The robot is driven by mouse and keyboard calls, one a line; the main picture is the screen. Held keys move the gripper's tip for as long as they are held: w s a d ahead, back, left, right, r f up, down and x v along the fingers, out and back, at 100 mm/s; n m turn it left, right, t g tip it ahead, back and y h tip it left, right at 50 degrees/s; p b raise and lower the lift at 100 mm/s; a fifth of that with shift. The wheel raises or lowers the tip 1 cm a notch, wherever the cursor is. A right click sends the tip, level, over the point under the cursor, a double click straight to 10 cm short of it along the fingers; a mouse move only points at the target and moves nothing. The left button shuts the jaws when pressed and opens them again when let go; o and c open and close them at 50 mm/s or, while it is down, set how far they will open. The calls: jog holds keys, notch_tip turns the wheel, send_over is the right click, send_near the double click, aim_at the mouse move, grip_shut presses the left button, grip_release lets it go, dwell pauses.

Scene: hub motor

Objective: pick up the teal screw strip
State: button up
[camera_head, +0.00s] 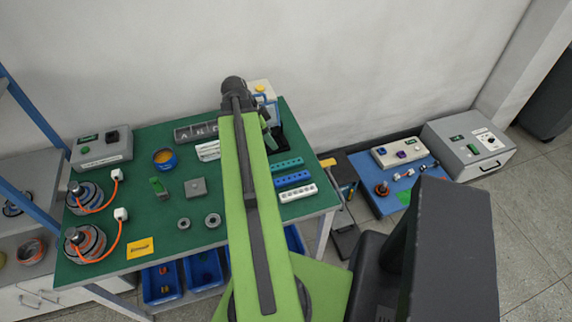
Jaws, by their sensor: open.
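The teal screw strip (287,164) lies on the green table top near its right edge, with a row of holes or screws along it. It is the farthest of three parallel strips, with a blue strip (292,179) and a white strip (298,193) on the near side of it. My green arm reaches across the table from the front. My gripper (272,138) is small and dark at the far end, just beyond the teal strip and apart from it in the picture. It is open; its fingertips are hard to make out, and its height is unclear.
A grey compartment tray (195,132) and a blue tin (164,159) stand left of my arm. Two motors (84,243) with orange cables stand at the left. A lower blue-topped surface (376,196) with parts lies right of the table. The wall is close behind.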

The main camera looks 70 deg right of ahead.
jog(key=b, duration=1.1)
send_over(287, 163)
jog(key=w+a, duration=0.2)
notch_tip(287, 163, down, 11)
jog(key=shift+d+f, duration=0.1)
jog(key=shift+d, duration=0.05)
jog(key=shift+s+d+f+b, duration=0.1)
jog(key=shift+d+f+b, duration=0.05)
jog(key=shift+f+b, duration=0.15)
jog(key=shift+r, duration=0.15)
jog(key=b+x, duration=0.4)
jog(key=x, duration=0.1)
jog(key=shift+f+b, duration=0.2)
jog(key=shift+b, duration=0.2)
jog(key=shift+r, duration=0.2)
grip_shut()
